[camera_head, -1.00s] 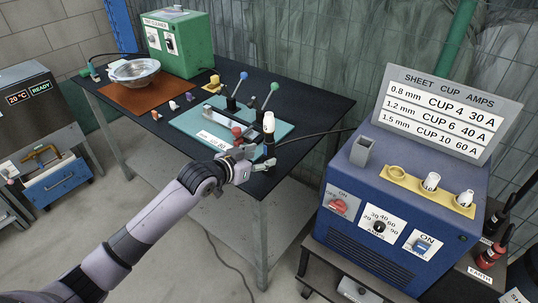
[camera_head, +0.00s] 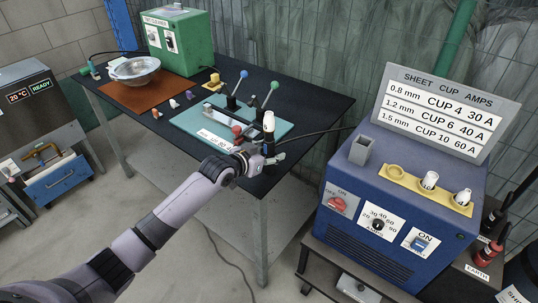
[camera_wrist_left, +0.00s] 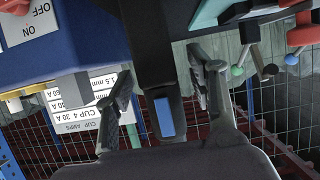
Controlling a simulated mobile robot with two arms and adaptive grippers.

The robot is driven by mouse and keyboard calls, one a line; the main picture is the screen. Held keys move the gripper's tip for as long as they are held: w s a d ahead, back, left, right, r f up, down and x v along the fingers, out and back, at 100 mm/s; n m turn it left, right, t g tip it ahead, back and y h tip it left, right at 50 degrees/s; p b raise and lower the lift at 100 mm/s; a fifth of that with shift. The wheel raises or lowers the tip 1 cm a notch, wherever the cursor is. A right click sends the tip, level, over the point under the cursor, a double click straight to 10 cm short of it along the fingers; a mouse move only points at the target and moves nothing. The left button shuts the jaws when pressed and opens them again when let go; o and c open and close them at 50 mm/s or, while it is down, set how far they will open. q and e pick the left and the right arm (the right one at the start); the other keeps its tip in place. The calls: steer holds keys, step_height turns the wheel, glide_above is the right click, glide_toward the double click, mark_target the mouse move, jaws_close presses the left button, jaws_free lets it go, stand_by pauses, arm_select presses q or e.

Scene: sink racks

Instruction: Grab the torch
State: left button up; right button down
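The torch (camera_head: 268,124) stands upright at the front right corner of the dark workbench, with a white cup on top and a black body below. In the left wrist view its black body (camera_wrist_left: 160,65) with a blue button lies between my two fingers. My left gripper (camera_head: 271,158) is at the torch's lower body. The left gripper (camera_wrist_left: 162,90) is open, with a narrow gap on each side of the torch. In the head view the gripper hides the torch's lower end. My right gripper is not in view.
A teal board (camera_head: 285,129) with a clamp and coloured knob levers lies just behind the torch. A blue power unit (camera_head: 345,237) with a settings sign stands to the right. A metal bowl (camera_head: 134,69) and green box (camera_head: 197,45) are at the far left of the bench.

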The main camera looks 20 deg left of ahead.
arm_select(q)
jaws_close()
stand_by(0.4)
steer(key=shift+r, duration=0.15)
